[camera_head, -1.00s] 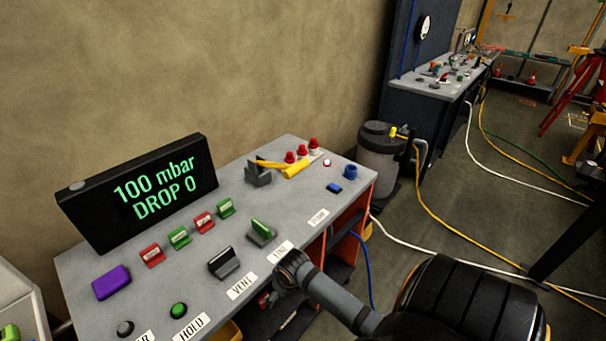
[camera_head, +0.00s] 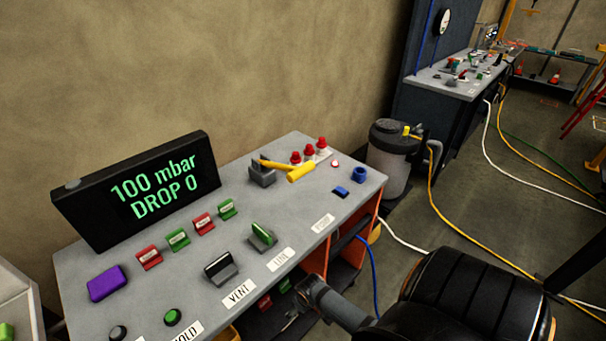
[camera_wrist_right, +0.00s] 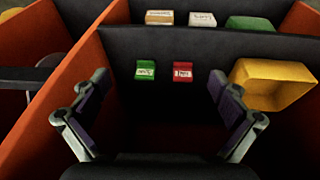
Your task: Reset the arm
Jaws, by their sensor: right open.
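My right gripper (camera_wrist_right: 160,118) is open and empty in the right wrist view, its two fingers spread apart. It faces a dark shelf compartment under the bench. A green tag block (camera_wrist_right: 146,70) and a red tag block (camera_wrist_right: 183,72) lie ahead, between and beyond the fingertips, not touched. In the head view my right arm comes in from the bottom, with a grey link beside the bench front; its gripper is mostly hidden below the bench top. My left gripper is not in view.
Orange dividers (camera_wrist_right: 70,100) flank the compartment, with a yellow bin (camera_wrist_right: 270,84) at right. Above, the grey bench top (camera_head: 215,255) carries a display (camera_head: 140,190) reading "100 mbar DROP 0", switches and a yellow-handled lever (camera_head: 300,172). Hoses (camera_head: 450,215) cross the floor at right.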

